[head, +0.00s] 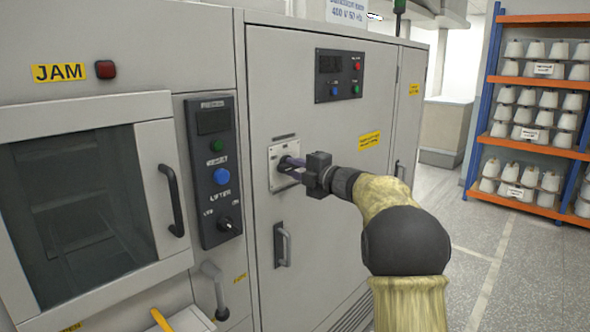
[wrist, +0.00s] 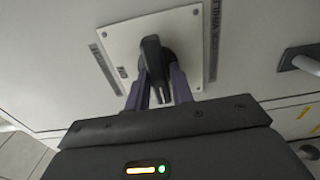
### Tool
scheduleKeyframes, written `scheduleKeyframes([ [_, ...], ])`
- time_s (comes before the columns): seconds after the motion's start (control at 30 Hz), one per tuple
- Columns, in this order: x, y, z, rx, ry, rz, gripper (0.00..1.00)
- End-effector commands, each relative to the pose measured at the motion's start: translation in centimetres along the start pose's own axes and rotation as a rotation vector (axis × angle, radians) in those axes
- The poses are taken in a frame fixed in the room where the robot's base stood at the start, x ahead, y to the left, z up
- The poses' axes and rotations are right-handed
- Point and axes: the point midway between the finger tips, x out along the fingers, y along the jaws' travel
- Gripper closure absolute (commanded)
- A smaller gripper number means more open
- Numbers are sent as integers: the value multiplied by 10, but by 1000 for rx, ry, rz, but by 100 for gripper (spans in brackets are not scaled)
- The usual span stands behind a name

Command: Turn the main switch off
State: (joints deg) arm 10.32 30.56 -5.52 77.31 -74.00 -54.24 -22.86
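The main switch is a black rotary handle (wrist: 152,62) on a pale square plate (wrist: 115,42), set in the grey cabinet door. The plate also shows in the head view (head: 275,176). In the wrist view the handle stands nearly upright in the picture, tilted slightly. My gripper (wrist: 159,88) is at the switch, with one purple-grey finger on each side of the handle. It also shows in the head view (head: 289,168), its fingers reaching to the plate. I cannot tell whether both fingers touch the handle. The plate's lettering is only partly readable.
A door handle (head: 283,245) sits below the switch. To the left are a button panel (head: 212,170) and a windowed door with a dark handle (head: 172,200). A small display panel (head: 339,76) is above. Shelves of bobbins (head: 535,130) stand far right, with open floor before them.

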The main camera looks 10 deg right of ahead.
Motion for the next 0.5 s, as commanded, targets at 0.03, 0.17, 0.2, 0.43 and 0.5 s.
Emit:
scheduleKeyframes([
  [0.03,1,-1,-1,2,1,0,66],
  [0.17,0,0,0,2,-1,1,60],
  [0.2,0,0,1,2,-2,1,60],
  [0.43,-4,1,2,1,-5,3,60],
  [0.5,-10,1,2,1,-6,3,60],
])
